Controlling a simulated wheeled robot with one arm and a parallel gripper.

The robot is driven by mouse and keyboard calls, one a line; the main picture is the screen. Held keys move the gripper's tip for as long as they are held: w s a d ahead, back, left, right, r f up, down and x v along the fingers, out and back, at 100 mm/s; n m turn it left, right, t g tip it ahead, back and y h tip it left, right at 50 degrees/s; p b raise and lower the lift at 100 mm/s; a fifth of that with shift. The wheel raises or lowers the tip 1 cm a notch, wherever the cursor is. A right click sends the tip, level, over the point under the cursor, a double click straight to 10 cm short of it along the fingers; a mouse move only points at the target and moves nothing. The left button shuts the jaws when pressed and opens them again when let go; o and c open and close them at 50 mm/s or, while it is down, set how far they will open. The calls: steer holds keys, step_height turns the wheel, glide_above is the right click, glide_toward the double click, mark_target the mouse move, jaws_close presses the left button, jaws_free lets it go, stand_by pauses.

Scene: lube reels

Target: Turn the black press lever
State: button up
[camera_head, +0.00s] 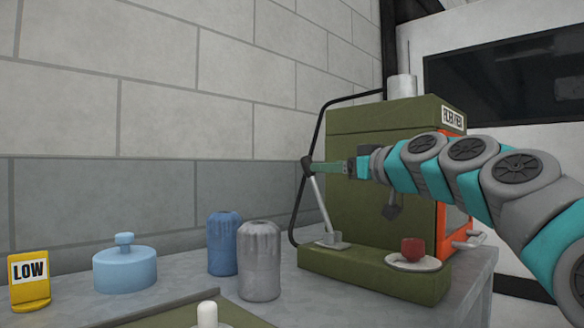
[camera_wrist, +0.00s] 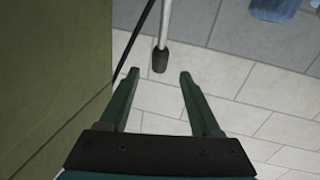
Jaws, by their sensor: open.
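The press lever is a pale metal rod (camera_head: 321,203) with a black end (camera_head: 307,165), rising from a small grey base at the left side of the green machine (camera_head: 375,150) and leaning up to the left. In the wrist view its black end (camera_wrist: 160,60) shows between and slightly beyond my fingertips. My gripper (camera_head: 318,168) reaches in from the right, across the machine's front, with its tips at the black end. In the wrist view my gripper (camera_wrist: 159,75) is open, with a visible gap on both sides of the end. Contact cannot be told.
A red cup (camera_head: 413,247) sits on a white saucer (camera_head: 400,263) on the machine's base. A blue canister (camera_head: 224,243), a grey canister (camera_head: 259,260), a light blue lidded pot (camera_head: 124,270) and a yellow LOW sign (camera_head: 30,283) stand to the left. A thin black tube (camera_head: 318,130) runs beside the lever.

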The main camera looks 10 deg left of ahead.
mark_target(308, 167)
steer(key=shift+p+x, duration=0.75)
steer(key=shift+x, duration=3.3)
jaws_close()
